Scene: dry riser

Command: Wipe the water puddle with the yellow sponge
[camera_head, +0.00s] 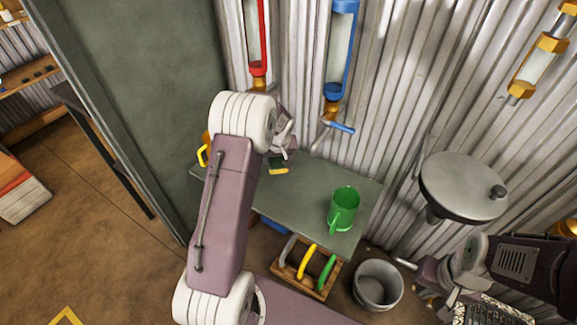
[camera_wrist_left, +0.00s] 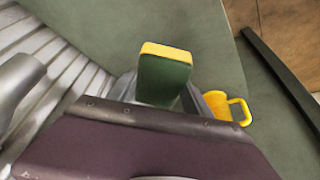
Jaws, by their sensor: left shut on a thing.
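The yellow sponge (camera_head: 278,166), with a dark green side, is at the back of the grey-green table (camera_head: 305,190). It also shows in the left wrist view (camera_wrist_left: 165,72), standing up between the fingers. My left gripper (camera_head: 281,152) is shut on it. I cannot tell whether the sponge touches the table. I can make out no water puddle; my left arm hides part of the tabletop. My right gripper (camera_head: 432,280) is at the lower right, away from the table, and its jaws are unclear.
A green mug (camera_head: 345,208) stands on the table's right part. A yellow mug (camera_head: 203,152) is left of my arm, also in the wrist view (camera_wrist_left: 222,104). Below are a wooden rack (camera_head: 310,280) and grey bucket (camera_head: 378,285).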

